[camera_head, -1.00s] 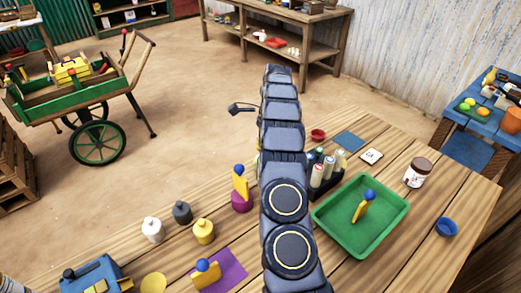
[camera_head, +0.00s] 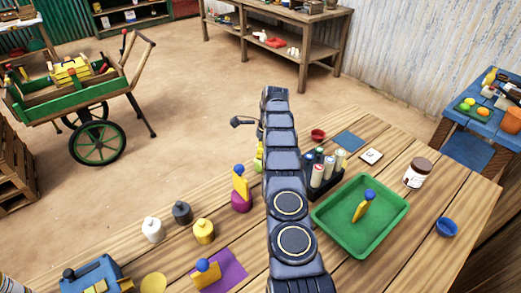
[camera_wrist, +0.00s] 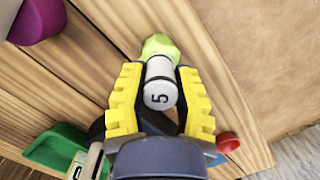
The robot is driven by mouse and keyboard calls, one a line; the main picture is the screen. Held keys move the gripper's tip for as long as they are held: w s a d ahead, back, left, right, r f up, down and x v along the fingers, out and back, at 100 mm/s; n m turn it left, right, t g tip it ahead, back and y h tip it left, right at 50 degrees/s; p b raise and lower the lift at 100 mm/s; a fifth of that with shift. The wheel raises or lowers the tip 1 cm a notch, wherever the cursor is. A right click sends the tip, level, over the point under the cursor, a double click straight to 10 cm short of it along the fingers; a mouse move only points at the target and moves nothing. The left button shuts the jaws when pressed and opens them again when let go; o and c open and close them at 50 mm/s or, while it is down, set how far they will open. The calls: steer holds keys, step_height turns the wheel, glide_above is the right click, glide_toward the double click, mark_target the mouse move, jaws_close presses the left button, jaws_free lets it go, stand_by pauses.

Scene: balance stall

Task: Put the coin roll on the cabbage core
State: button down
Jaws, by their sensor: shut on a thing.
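My gripper (camera_wrist: 160,72) has yellow ridged fingers and is shut on the coin roll (camera_wrist: 160,92), a white cylinder marked "5" on the end facing the wrist camera. Just beyond the roll's far end is the light green cabbage core (camera_wrist: 160,45), partly hidden by the roll. I cannot tell whether the roll touches it.
A purple object (camera_head: 241,204) with a yellow piece and blue ball stands left of my arm. A dark rack (camera_head: 325,189) of several rolls and a green tray (camera_head: 384,246) lie right. A red bowl (camera_head: 318,134) is near the far edge.

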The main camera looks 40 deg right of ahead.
steer(key=c, duration=0.9)
jaws_free()
steer(key=shift+f, duration=0.1)
steer(key=r, duration=0.7)
steer(key=shift+s+d+r, duration=0.35)
steer(key=shift+r, duration=0.05)
steer(key=a+r+n, duration=0.6)
steer(key=a+r, duration=0.4)
steer(key=a, duration=0.2)
steer(key=s+a+r+n+g, duration=0.1)
steer(key=s+a+r+n, duration=0.25)
steer(key=a, duration=0.25)
steer(key=s+a+r+n, duration=0.3)
steer(key=s+a+n, duration=0.1)
steer(key=a, duration=0.2)
steer(key=s+a+n, duration=0.3)
steer(key=s+n, duration=0.1)
steer(key=s, duration=0.6)
steer(key=s+a+n+g+h, duration=0.1)
steer(key=s+a+n, duration=0.2)
steer(key=s, duration=0.7)
steer(key=s+a+n, duration=0.4)
steer(key=s+n, duration=0.2)
steer(key=s, duration=0.4)
steer(key=shift+s+a+f+n+g, duration=0.1)
steer(key=shift+f+n+g, duration=0.2)
steer(key=shift+g, duration=0.1)
